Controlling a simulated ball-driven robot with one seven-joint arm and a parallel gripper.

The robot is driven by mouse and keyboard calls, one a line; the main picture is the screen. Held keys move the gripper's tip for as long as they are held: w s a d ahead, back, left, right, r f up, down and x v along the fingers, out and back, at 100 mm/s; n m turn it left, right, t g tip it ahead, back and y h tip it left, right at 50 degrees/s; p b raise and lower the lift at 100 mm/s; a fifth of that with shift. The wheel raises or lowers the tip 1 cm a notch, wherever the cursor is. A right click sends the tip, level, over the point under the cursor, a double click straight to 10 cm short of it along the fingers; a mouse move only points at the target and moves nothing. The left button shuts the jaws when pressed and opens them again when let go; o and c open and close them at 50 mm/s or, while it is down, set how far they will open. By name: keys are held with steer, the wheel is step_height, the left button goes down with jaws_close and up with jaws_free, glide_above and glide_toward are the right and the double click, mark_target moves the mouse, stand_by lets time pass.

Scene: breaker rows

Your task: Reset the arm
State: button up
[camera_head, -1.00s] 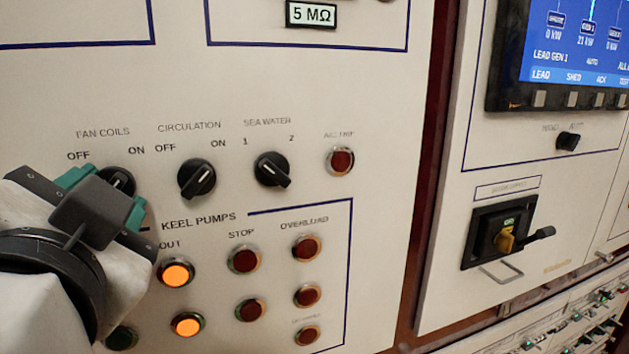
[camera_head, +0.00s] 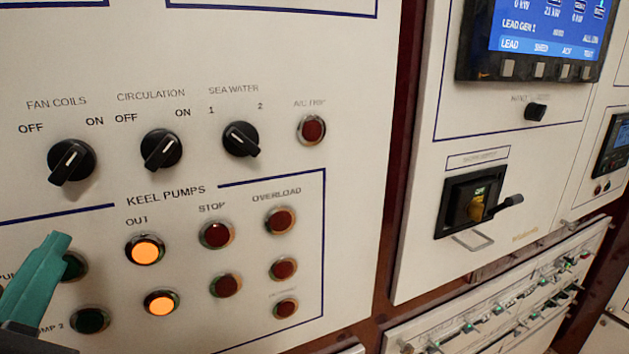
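My gripper (camera_head: 38,285) shows only in part at the lower left edge, as a teal finger and a dark body. It is in front of the panel, near the left buttons of the KEEL PUMPS section. The teal finger overlaps the edge of a green button (camera_head: 74,266); I cannot tell whether they touch. The rest of the gripper is outside the picture, so its opening is hidden. The fan coils knob (camera_head: 70,160), circulation knob (camera_head: 161,149) and sea water knob (camera_head: 240,139) stand clear of it.
Lit orange buttons (camera_head: 145,251) and dark red buttons fill the lower panel. To the right, a breaker handle (camera_head: 507,201) and a wire loop (camera_head: 473,240) stick out. Below them runs a row of small breakers (camera_head: 500,300). A blue screen (camera_head: 548,30) is at the upper right.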

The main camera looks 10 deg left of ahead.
stand_by(0.3)
steer(key=w+d+f+g+h+p, duration=0.1)
steer(key=w+d+f+h, duration=0.25)
steer(key=w+f, duration=0.7)
steer(key=w+d+f+n+g+h+p, duration=0.1)
steer(key=w+d+f+g+h, duration=0.15)
steer(key=d+f, duration=0.8)
steer(key=w+d+f+n+g+h, duration=0.2)
steer(key=w+d+f, duration=0.1)
steer(key=d+f, duration=0.7)
steer(key=s+d+f+g+h, duration=0.1)
steer(key=s+d+f+g, duration=0.1)
steer(key=s+d+f, duration=0.35)
steer(key=s+d+f+g+h, duration=0.2)
steer(key=s+d+f+g, duration=0.1)
steer(key=d+f, duration=0.6)
steer(key=s+d+f+g, duration=0.2)
steer(key=s+d+f, duration=0.1)
steer(key=s, duration=0.4)
steer(key=s+d+f+g+y+p, duration=0.1)
steer(key=s+d+f, duration=0.2)
steer(key=s+f, duration=0.2)
steer(key=s, duration=0.3)
steer(key=shift+s+d+m+g, duration=0.15)
steer(key=shift+d+m+g, duration=0.05)
steer(key=shift+m+g, duration=0.15)
